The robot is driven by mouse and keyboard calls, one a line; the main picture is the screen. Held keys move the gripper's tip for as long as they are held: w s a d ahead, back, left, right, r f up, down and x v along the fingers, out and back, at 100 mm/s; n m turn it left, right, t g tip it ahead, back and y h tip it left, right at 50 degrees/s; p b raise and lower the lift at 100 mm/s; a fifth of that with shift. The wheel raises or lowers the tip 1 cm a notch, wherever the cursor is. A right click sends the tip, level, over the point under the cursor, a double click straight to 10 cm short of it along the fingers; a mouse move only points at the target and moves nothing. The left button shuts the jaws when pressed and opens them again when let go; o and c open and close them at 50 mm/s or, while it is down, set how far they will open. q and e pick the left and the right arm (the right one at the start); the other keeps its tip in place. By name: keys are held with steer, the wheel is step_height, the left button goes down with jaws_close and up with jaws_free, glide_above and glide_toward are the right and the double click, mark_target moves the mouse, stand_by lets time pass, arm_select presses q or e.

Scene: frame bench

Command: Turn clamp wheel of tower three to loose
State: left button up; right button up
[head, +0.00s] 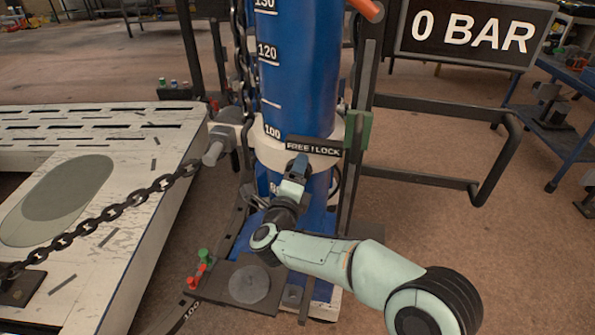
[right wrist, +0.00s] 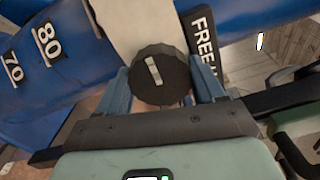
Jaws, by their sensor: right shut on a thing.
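The clamp wheel (right wrist: 160,77) is a dark knob with a pale bar mark across its face, on the white collar (right wrist: 137,24) of the blue tower (head: 300,70). In the right wrist view its mark stands nearly upright, tilted slightly. The sign reading FREE | LOCK (head: 313,148) is beside it; only FREE shows in the right wrist view (right wrist: 204,42). My right gripper (head: 296,168) is at the collar just below the sign, its blue fingers (right wrist: 163,92) shut on the wheel's two sides. In the head view the gripper hides the wheel. My left gripper is out of view.
A chain (head: 110,213) runs from the left over a white slotted platform (head: 130,235) to the collar. Dark rails (head: 440,175) stand right of the tower. A display (head: 472,32) reads 0 BAR. Red and green fittings (head: 200,265) sit at the tower's foot.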

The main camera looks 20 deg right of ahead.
steer(key=n+p, duration=0.2)
steer(key=n, duration=0.2)
steer(key=shift+a+n, duration=0.1)
steer(key=shift+n, duration=0.2)
steer(key=n+p, duration=0.2)
steer(key=n, duration=0.2)
steer(key=shift+r+n+p, duration=0.1)
steer(key=shift+n+p, duration=0.2)
steer(key=shift+p, duration=0.05)
steer(key=shift+n+p, duration=0.45)
steer(key=shift+n, duration=0.45)
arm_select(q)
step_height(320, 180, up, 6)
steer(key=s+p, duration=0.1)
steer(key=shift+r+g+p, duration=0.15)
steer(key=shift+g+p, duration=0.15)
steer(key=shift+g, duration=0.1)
arm_select(e)
steer(key=shift+n, duration=1.5)
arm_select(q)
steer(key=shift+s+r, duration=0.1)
arm_select(e)
steer(key=shift+f, duration=0.2)
steer(key=o, duration=1)
steer(key=shift+s, duration=0.1)
